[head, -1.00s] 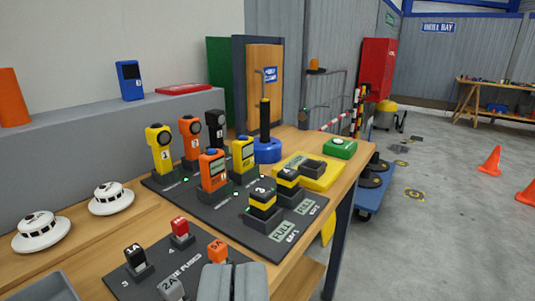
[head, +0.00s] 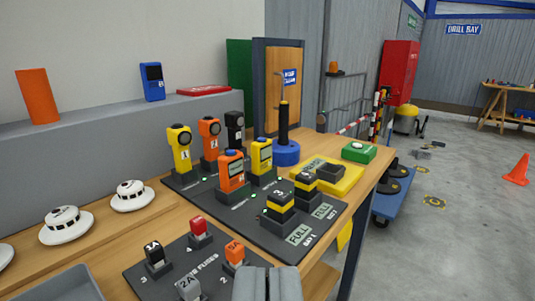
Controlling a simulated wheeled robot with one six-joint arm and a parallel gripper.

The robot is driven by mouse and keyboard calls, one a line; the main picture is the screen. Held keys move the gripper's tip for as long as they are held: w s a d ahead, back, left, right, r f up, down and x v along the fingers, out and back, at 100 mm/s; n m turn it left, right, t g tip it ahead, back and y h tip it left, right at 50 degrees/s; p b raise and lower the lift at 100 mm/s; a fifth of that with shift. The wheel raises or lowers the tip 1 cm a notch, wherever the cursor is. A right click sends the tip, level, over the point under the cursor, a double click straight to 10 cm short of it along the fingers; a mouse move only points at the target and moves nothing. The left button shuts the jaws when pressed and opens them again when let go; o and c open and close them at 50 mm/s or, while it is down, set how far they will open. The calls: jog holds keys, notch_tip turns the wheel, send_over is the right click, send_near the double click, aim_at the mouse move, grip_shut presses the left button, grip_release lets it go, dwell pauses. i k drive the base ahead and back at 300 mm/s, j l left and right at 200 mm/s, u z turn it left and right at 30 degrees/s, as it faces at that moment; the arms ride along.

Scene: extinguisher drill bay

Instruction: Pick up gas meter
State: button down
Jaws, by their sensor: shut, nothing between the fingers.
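Several handheld devices stand upright on a dark charging board (head: 205,200) on the wooden bench. In its front row are an orange meter-like unit (head: 231,174) and a yellow unit with a screen (head: 262,160). Behind them stand a yellow device (head: 180,150), an orange one (head: 210,140) and a black one (head: 235,130). A blue handheld unit with a screen (head: 152,82) stands on the grey ledge. I cannot tell from labels which is the gas meter. My gripper (head: 268,280) is shut and empty at the bottom, near the fuse board, apart from all these units.
Black-and-yellow batteries (head: 280,206) stand on the board's right side. A fuse board (head: 200,270) lies close by my gripper. White detectors (head: 132,196), a blue-based post (head: 284,150), a yellow tray (head: 345,185) and a green box (head: 359,152) surround the board.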

aim_at(261, 152)
jog(key=i+l+u, duration=0.1)
jog(key=i, duration=0.3)
jog(key=i+l+u, duration=0.1)
jog(key=i, duration=0.35)
jog(key=l, duration=0.1)
